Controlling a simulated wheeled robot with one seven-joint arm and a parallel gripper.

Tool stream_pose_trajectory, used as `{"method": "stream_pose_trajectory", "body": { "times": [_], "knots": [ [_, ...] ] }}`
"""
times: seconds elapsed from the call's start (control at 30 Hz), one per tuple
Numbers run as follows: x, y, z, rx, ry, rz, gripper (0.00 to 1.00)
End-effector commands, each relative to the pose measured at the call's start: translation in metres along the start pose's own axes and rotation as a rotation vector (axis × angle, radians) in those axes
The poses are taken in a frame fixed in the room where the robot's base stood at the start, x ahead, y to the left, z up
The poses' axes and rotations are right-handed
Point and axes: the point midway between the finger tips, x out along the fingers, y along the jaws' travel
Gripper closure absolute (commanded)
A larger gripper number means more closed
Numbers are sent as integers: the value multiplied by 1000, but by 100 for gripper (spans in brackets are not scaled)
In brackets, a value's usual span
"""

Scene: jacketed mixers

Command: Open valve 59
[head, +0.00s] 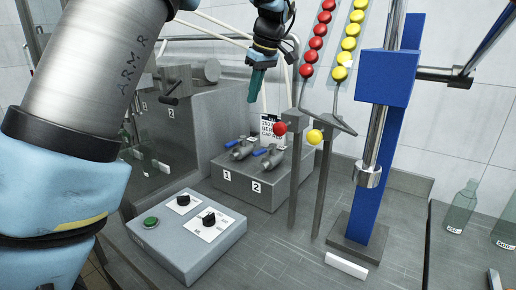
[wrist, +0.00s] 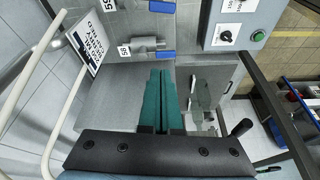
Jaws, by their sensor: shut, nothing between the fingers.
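Two small grey valves with blue handles sit side by side on a grey block (head: 290,187): the left valve (head: 243,151) and the right valve (head: 273,158). In the head view their tags look like 1 and 2. In the wrist view the tag by the lower valve (wrist: 145,52) looks like 58, and the tag at the top edge (wrist: 107,5), partly cut off, looks like 59. My gripper (head: 253,99) has green fingers, pressed together and empty, pointing down above and behind the valves. Its fingers also show in the wrist view (wrist: 167,72), apart from both handles.
A control box (head: 160,250) with a green button and two black knobs stands in front. A sign (head: 270,130) stands behind the valves.

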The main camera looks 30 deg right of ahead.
Motion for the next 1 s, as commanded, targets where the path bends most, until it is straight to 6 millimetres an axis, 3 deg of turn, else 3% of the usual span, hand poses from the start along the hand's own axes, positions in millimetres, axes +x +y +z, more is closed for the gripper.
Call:
{"method": "stream_pose_trajectory", "body": {
  "times": [0.5,0.77,1.0],
  "knots": [
    [54,0,19,0,0,0,100],
    [66,0,19,0,0,-2,100],
    [108,-1,19,0,-1,-6,100]
  ]
}}
